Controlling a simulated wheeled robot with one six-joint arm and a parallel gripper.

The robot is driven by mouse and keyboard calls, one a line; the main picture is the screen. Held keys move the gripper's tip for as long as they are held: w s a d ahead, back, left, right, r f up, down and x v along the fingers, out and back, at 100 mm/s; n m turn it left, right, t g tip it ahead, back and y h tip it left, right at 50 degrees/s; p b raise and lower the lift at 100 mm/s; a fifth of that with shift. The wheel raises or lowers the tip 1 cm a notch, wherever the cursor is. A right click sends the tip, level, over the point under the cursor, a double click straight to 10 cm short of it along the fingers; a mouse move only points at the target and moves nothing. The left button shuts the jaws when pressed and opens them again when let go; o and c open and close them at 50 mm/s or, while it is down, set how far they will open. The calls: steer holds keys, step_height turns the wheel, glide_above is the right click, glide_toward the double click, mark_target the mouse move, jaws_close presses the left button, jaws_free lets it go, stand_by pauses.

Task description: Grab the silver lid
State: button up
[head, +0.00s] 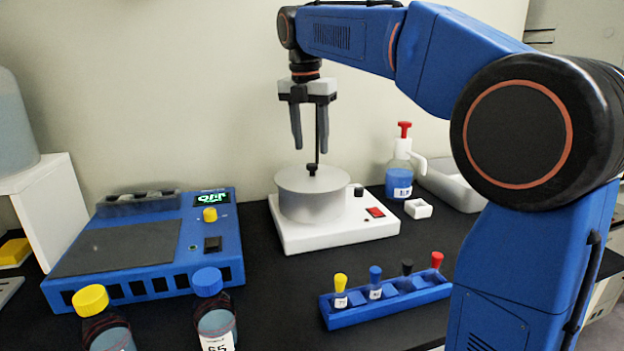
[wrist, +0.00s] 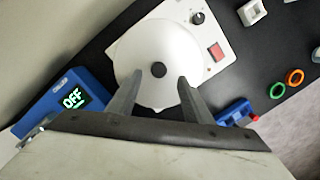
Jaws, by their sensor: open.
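The silver lid (head: 311,181) is a round, pale disc with a small black knob at its middle. It sits on top of the silver cylinder of the white freeze dryer base (head: 330,236). In the wrist view the lid (wrist: 150,45) shows from above, with the black knob (wrist: 158,69) near its centre. My gripper (head: 309,148) is above the lid, fingers pointing down, open and empty. In the wrist view the fingers of my gripper (wrist: 156,85) are spread, with the knob just beyond the gap between their tips. I see no contact with the knob.
A blue device with an OFF display (head: 150,245) stands at the left. Two capped bottles (head: 216,310) are in front of it. A blue rack (head: 385,298) with several coloured-cap vials is at the front right. A red-topped dispenser bottle (head: 401,170) stands behind right.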

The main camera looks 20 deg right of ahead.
mark_target(312, 164)
steer(key=shift+w+d+f, duration=0.15)
steer(key=shift+w+f, duration=0.05)
steer(key=shift+f, duration=1.2)
steer(key=shift+w+d+f, duration=0.1)
steer(key=shift+w+f, duration=0.05)
steer(key=shift+f, duration=1.2)
steer(key=shift+c, duration=0.4)
jaws_close()
